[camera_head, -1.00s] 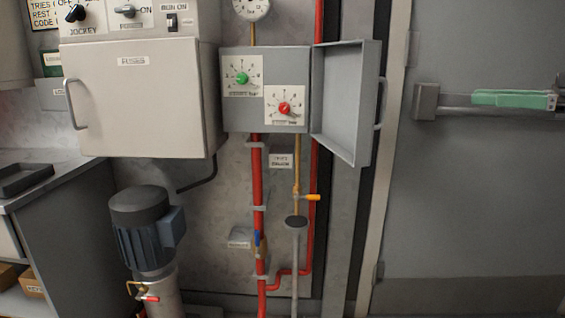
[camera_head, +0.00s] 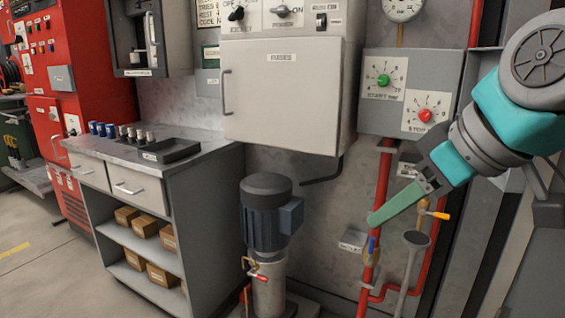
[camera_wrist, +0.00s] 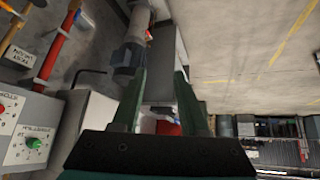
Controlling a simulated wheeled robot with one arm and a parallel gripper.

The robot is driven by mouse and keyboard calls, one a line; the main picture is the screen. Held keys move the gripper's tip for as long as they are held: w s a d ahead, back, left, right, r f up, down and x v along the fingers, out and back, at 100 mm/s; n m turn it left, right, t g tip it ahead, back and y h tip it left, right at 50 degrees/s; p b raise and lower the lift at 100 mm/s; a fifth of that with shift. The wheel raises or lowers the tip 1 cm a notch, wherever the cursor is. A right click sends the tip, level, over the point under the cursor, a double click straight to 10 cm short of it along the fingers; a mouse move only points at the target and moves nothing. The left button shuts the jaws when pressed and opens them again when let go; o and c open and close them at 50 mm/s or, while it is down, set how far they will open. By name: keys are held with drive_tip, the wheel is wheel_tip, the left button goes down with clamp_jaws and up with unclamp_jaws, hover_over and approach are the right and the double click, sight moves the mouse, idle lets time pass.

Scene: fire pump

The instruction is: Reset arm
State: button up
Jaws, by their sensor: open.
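My arm reaches in from the right in the head view. My gripper (camera_head: 375,220) points down and left, in front of the wall pipes, with its fingers overlapping in this view. In the wrist view my gripper (camera_wrist: 160,72) shows two dark green fingers spread apart with nothing held between them. The grey control box with a green knob (camera_head: 384,80) and a red knob (camera_head: 424,115) stands above and behind the gripper. The green knob also shows in the wrist view (camera_wrist: 33,143). The box's door is hidden or out of view behind my arm.
A white fuse cabinet (camera_head: 281,100) hangs left of the box. Below it stands a pump motor (camera_head: 266,215). Red pipes (camera_head: 382,180), a yellow-handled valve (camera_head: 436,212) and a grey post (camera_head: 412,265) are near the gripper. A workbench (camera_head: 195,148) stands left; open floor lies farther left.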

drive_tip(key=s+a+f+m+g+h, duration=0.1)
drive_tip(key=s+a+f+g, duration=0.1)
drive_tip(key=f, duration=0.7)
drive_tip(key=s+a+f+m+g+h, duration=0.1)
drive_tip(key=s+a+f+m+g, duration=0.1)
drive_tip(key=f, duration=0.7)
drive_tip(key=s+d+f+m+g+h, duration=0.1)
drive_tip(key=s+f+m+g, duration=0.1)
drive_tip(key=s+f, duration=0.3)
drive_tip(key=s+d+f+m+g, duration=0.1)
drive_tip(key=s+d+f+g, duration=0.1)
drive_tip(key=s+f, duration=0.3)
wheel_tip(320, 180, down, 4)
drive_tip(key=shift+f+m+h, duration=0.25)
drive_tip(key=shift+m+h, duration=0.15)
